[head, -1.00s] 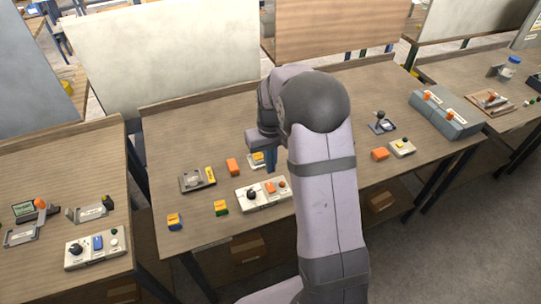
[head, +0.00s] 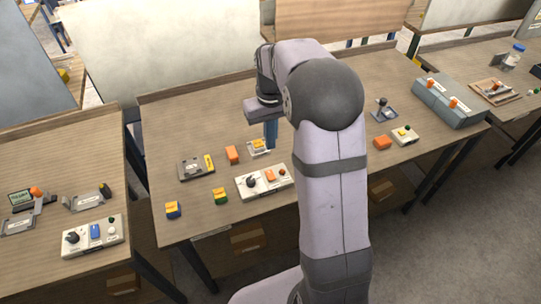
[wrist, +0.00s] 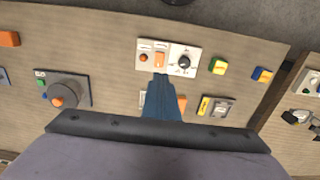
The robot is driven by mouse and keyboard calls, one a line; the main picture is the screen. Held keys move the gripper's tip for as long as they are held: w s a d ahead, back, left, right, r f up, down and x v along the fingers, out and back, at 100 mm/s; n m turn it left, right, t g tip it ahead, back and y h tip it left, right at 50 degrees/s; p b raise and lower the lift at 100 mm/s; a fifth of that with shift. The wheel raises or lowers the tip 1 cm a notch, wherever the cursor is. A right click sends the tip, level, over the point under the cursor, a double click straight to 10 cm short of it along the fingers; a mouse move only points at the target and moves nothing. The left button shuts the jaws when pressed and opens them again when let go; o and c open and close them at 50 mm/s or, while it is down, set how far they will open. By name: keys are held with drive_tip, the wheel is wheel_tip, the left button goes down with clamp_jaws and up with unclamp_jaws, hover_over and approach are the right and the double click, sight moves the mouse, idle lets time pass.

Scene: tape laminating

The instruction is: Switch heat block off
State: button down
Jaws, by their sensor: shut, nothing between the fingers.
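A pale control panel (head: 239,187) lies near the front of the middle table. It carries a black knob (head: 251,182), an orange rocker switch (head: 270,175) and a small dark red lamp or button (head: 282,171). The wrist view shows the same switch (wrist: 160,59), red lamp (wrist: 144,57) and knob (wrist: 184,62). My gripper (head: 270,147) is shut and empty, its blue fingers pointing down, on the far side of the panel. In the wrist view its fingertips (wrist: 160,77) appear close to the switch; contact cannot be told. I cannot tell which object is the heat block.
A grey device with a yellow piece (head: 195,168), an orange block (head: 232,154) and a small tray (head: 258,146) lie behind the panel. Yellow-topped blocks (head: 220,195) sit to its left. Another panel with a blue switch (head: 92,237) lies on the left table.

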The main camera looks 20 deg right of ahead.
sight(270, 178)
drive_tip(key=b, duration=0.3)
drive_tip(key=shift+s+f, duration=0.1)
drive_tip(key=shift+f, duration=0.15)
drive_tip(key=shift+s+a+r, duration=0.1)
drive_tip(key=shift+r, duration=0.2)
wheel_tip(270, 178, down, 14)
drive_tip(key=p, duration=0.3)
drive_tip(key=shift+p, duration=0.4)
